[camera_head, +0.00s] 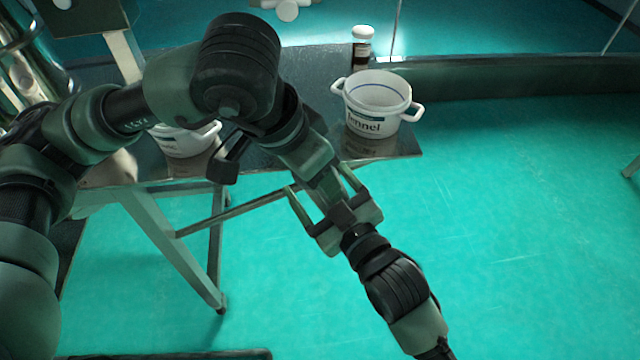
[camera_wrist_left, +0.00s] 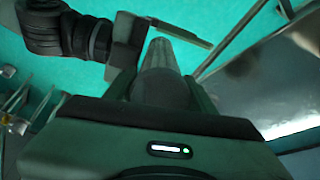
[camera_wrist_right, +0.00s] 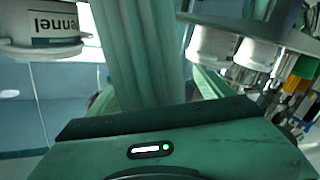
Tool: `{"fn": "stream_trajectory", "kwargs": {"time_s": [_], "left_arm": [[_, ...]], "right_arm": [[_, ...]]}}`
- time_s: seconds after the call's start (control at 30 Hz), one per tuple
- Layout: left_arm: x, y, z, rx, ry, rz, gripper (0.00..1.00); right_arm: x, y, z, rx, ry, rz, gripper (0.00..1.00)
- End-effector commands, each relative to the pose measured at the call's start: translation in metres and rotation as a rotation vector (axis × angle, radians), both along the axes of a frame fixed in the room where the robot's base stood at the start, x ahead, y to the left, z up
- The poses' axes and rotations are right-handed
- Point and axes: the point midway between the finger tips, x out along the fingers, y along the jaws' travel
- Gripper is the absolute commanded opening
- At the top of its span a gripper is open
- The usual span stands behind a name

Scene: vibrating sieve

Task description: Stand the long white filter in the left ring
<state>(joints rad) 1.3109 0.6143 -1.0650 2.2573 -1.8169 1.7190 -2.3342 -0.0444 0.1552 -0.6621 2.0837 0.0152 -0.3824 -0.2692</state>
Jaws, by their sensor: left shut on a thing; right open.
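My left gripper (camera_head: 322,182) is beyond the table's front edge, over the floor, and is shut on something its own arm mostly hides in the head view. In the left wrist view a grey, ridged, tapering piece (camera_wrist_left: 165,72) lies between its fingers. My right gripper (camera_head: 335,222) is open and faces the left gripper at very close range. In the right wrist view a pale, pleated long column (camera_wrist_right: 140,50), which looks like the long white filter, stands just ahead of its fingers. I cannot make out the left ring in any view.
A white two-handled bucket (camera_head: 376,95) stands on the table's right end, with a small white-capped jar (camera_head: 362,48) behind it. Another white bucket (camera_head: 185,143) is partly hidden by my left arm. The table edge (camera_head: 400,150) is close to both grippers. Open floor (camera_head: 530,220) lies right.

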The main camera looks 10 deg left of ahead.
Motion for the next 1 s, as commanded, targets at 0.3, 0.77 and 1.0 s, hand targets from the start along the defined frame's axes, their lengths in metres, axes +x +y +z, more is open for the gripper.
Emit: {"fn": "stream_trajectory", "kwargs": {"time_s": [0.3, 0.77, 1.0], "left_arm": [[0.000, -0.001, 0.001, -0.003, -0.002, 0.000, 0.00], [0.000, 0.000, 0.000, -0.001, -0.002, 0.000, 0.80], [-0.005, 0.005, 0.021, -0.002, -0.005, 0.001, 0.80]], "right_arm": [[-0.001, 0.000, 0.000, 0.000, 0.000, 0.001, 0.25], [0.000, 0.000, 0.001, 0.002, -0.002, 0.001, 0.08], [0.000, 0.000, 0.001, 0.001, -0.002, 0.000, 0.08]]}}
